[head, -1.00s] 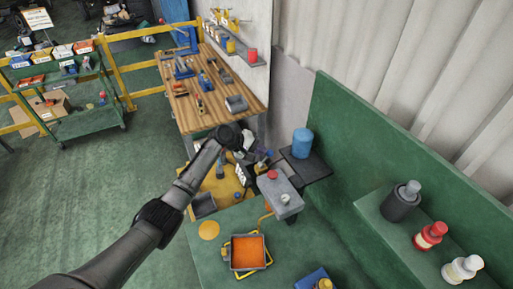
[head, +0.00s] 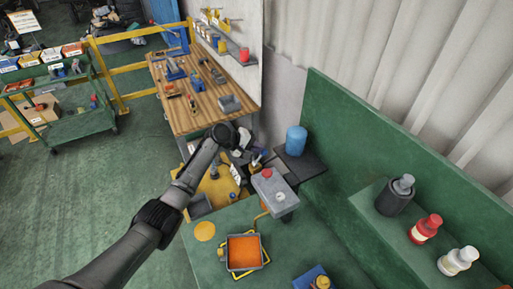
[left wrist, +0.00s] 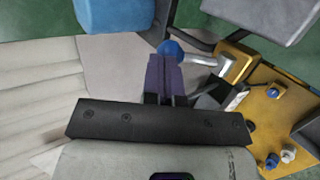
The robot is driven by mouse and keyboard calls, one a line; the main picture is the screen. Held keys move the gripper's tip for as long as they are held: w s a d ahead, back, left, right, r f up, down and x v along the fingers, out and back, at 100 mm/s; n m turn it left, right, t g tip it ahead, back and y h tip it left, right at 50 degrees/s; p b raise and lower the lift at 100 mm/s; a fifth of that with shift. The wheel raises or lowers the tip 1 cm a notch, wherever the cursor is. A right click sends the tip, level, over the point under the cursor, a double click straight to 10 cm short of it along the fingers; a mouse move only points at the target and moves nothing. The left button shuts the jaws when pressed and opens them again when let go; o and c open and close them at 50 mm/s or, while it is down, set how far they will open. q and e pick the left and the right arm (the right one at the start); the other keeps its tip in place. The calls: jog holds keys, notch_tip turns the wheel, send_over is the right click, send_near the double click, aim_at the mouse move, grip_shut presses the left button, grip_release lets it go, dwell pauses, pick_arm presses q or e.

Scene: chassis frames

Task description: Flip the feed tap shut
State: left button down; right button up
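The feed tap (left wrist: 237,62) shows in the left wrist view as a brass body with a pale metal lever (left wrist: 205,60) ending in a blue knob (left wrist: 171,47). The lever points left toward my gripper. My left gripper (left wrist: 166,58) has purple fingers lying side by side, seemingly shut. Their tips are right at the blue knob; I cannot tell whether they touch it. In the head view my left gripper (head: 257,162) is beside the grey tank, and my wrist hides most of the tap. My right gripper is in neither view.
A grey tank with a red cap (head: 268,186) stands close to the gripper. A blue canister (head: 296,140) stands on a dark shelf (head: 309,165). An orange-filled tray (head: 230,267) lies on the green bench. A wooden workbench (head: 207,115) with tools stands behind.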

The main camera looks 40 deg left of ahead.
pick_arm(q)
jog(key=shift+s+f, duration=0.15)
jog(key=shift+s+a+f+p, duration=0.2)
jog(key=shift+s+f+p, duration=0.05)
jog(key=shift+s+p, duration=0.2)
jog(key=shift+s+a+r+p, duration=0.1)
jog(key=shift+r+p, duration=0.25)
jog(key=w+r+v, duration=0.1)
jog(key=r+v, duration=0.1)
jog(key=v, duration=1)
jog(key=shift+r, duration=0.4)
jog(key=shift+s, duration=0.1)
